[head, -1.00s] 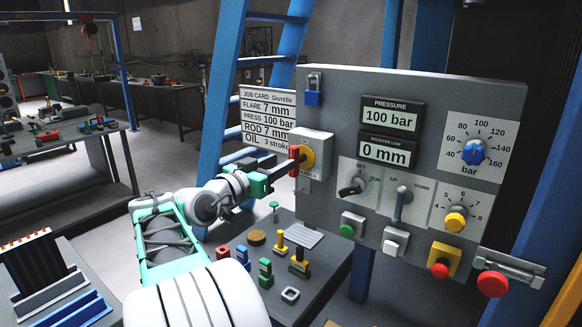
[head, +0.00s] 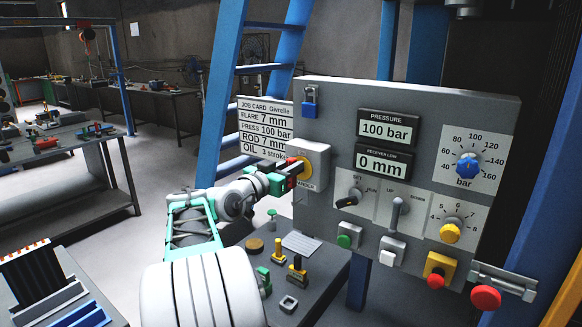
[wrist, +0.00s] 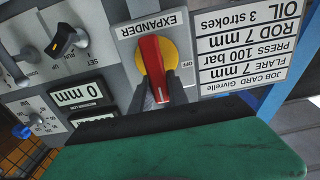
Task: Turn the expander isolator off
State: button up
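The expander isolator (head: 307,168) is a red handle on a yellow disc, on a light grey box at the left of the grey panel. The wrist view shows it upside down: the red handle (wrist: 152,66), the yellow disc (wrist: 171,55), the word EXPANDER and an OFF mark to the right. The handle does not point at OFF; it runs mostly down in that view. My gripper (wrist: 156,88) is at the handle, one dark finger on each side of its end. I cannot tell whether both fingers press on it. In the head view my gripper (head: 288,178) partly hides the handle.
A blue padlock (head: 310,96) hangs above the isolator. The job card (head: 266,128) is to its left. A selector switch (head: 348,199), a lever (head: 398,206) and buttons are right and below. A bench with small tools (head: 302,244) lies under the panel.

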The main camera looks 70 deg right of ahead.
grip_shut()
jog(key=shift+w+n, duration=0.1)
jog(key=shift+n, duration=0.2)
jog(key=shift+w+d+f+n+p, duration=0.1)
jog(key=shift+w+f+n+p, duration=0.3)
jog(key=shift+n+p, duration=1.75)
jog(key=shift+w+d+f+n+p, duration=0.1)
jog(key=shift+w+f+n+p, duration=0.4)
jog(key=shift+n, duration=3.1)
jog(key=shift+w+d+f+n+p, duration=0.1)
jog(key=shift+w+f+n+p, duration=0.2)
jog(key=shift+n+p, duration=1.9)
jog(key=shift+s+f+n+b, duration=0.1)
jog(key=shift+n+b, duration=0.55)
jog(key=shift+n, duration=0.2)
jog(key=o, duration=0.5)
grip_release()
